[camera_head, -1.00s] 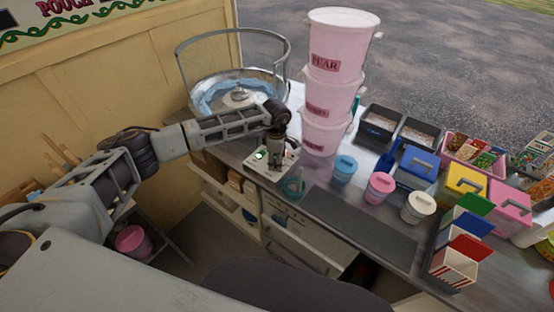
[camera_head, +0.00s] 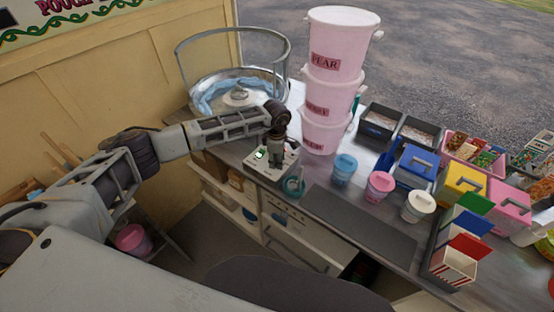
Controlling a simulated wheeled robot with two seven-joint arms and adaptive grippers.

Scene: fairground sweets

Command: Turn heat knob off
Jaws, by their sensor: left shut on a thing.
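The control panel (camera_head: 263,168) is a small pale box at the front of the counter, below the candy floss machine (camera_head: 236,97). A green light (camera_head: 261,154) glows on its left part. My left gripper (camera_head: 275,160) points down over the panel's top and is shut on the heat knob, which the fingers hide. The knob's pointer and setting cannot be seen. The machine's bowl holds pale blue floss around a central metal head. My right gripper does not show.
A stack of pink tubs (camera_head: 326,85) stands close to the right of my left gripper. A teal cup (camera_head: 294,187) sits just in front of the panel. A dark mat (camera_head: 360,222) lies clear at the counter's front. Lidded pots (camera_head: 380,186) and coloured boxes fill the right side.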

